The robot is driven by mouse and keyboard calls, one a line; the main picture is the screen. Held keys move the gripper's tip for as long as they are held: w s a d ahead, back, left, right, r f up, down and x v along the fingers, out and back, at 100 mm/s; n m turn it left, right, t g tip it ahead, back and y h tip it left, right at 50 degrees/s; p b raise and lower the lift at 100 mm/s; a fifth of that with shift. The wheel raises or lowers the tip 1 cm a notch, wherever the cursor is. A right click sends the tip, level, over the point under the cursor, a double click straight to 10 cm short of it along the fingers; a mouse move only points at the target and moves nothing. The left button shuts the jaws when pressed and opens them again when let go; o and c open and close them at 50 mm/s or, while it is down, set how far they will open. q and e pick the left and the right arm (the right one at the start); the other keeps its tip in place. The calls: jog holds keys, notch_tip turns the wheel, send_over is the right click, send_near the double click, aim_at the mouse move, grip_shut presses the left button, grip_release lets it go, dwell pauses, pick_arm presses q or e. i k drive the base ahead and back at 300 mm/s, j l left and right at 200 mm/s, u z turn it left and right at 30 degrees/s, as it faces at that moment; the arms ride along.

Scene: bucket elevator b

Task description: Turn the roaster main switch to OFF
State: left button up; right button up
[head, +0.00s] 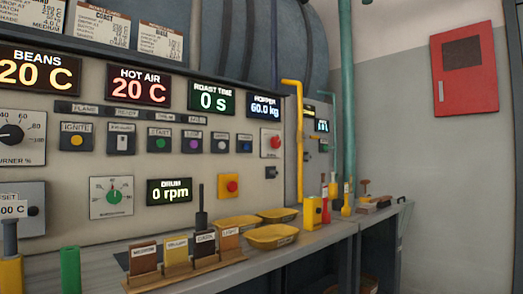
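The roaster control panel (140,170) fills the left and middle of the head view. Near its right edge a red knob (274,142) sits on a pale plate; it looks like a rotary main switch, but its label and pointer are too small to read. Below and left of it is a red button on a yellow base (229,186). Neither of my grippers is in view, and nothing covers the red knob.
A ledge (290,249) runs below the panel. It holds a wooden card rack (190,268), yellow trays (271,237) and several small bottles and tools. A yellow pipe (299,150) stands right of the panel. A red cabinet (465,70) hangs on the right wall.

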aim_at(276, 143)
jog(key=i+j+z, duration=0.1)
jog(key=i+u, duration=0.1)
jog(key=u, duration=0.25)
jog(key=i+u, duration=0.1)
jog(key=u, duration=0.2)
jog(key=i+l+u, duration=0.15)
jog(key=l+u, duration=0.15)
jog(key=i+l+u, duration=0.1)
jog(key=l+u, duration=0.5)
jog(key=l, duration=0.2)
jog(key=i, duration=0.05)
